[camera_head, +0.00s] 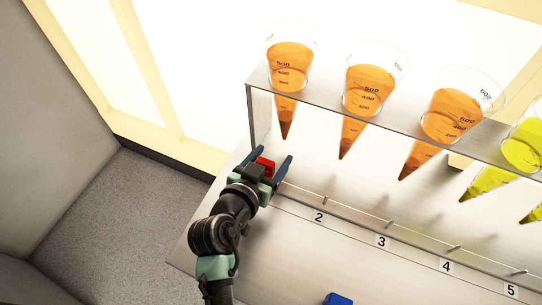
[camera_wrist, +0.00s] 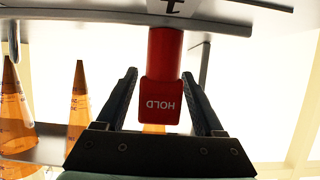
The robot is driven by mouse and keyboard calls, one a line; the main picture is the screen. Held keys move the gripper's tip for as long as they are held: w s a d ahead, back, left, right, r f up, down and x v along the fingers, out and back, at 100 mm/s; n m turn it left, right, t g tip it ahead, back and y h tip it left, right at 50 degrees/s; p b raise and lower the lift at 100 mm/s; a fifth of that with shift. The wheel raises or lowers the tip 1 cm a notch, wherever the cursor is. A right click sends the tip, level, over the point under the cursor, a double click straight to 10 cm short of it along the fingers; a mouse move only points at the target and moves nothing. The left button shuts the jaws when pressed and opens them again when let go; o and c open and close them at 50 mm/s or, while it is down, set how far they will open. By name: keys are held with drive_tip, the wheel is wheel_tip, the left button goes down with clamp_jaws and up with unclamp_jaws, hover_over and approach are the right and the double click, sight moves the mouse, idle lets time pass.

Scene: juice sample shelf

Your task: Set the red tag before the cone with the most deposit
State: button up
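The red tag (camera_head: 265,165), marked HOLD in the wrist view (camera_wrist: 162,92), is at the left end of the numbered rail, by the label 1 (camera_wrist: 172,5). My gripper (camera_head: 270,160) is open, with one finger on each side of the tag and small gaps visible in the wrist view (camera_wrist: 160,75). Cones hang in the shelf: a left orange cone (camera_head: 289,75), a second orange cone (camera_head: 367,92), a third orange cone (camera_head: 447,118) and yellow-green cones (camera_head: 490,180) at right. Orange tips look darker, but deposit levels are hard to compare.
The metal shelf (camera_head: 400,127) stands above the bench. The front rail carries small pegs and labels 2 (camera_head: 319,217), 3 (camera_head: 382,242), 4 (camera_head: 446,267) and 5 (camera_head: 511,290). A blue object (camera_head: 338,299) lies at the bottom edge. Grey floor (camera_head: 110,225) is open at left.

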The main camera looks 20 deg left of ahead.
drive_tip(key=shift+o, duration=0.6)
drive_tip(key=v, duration=1.3)
drive_tip(key=shift+p, duration=0.45)
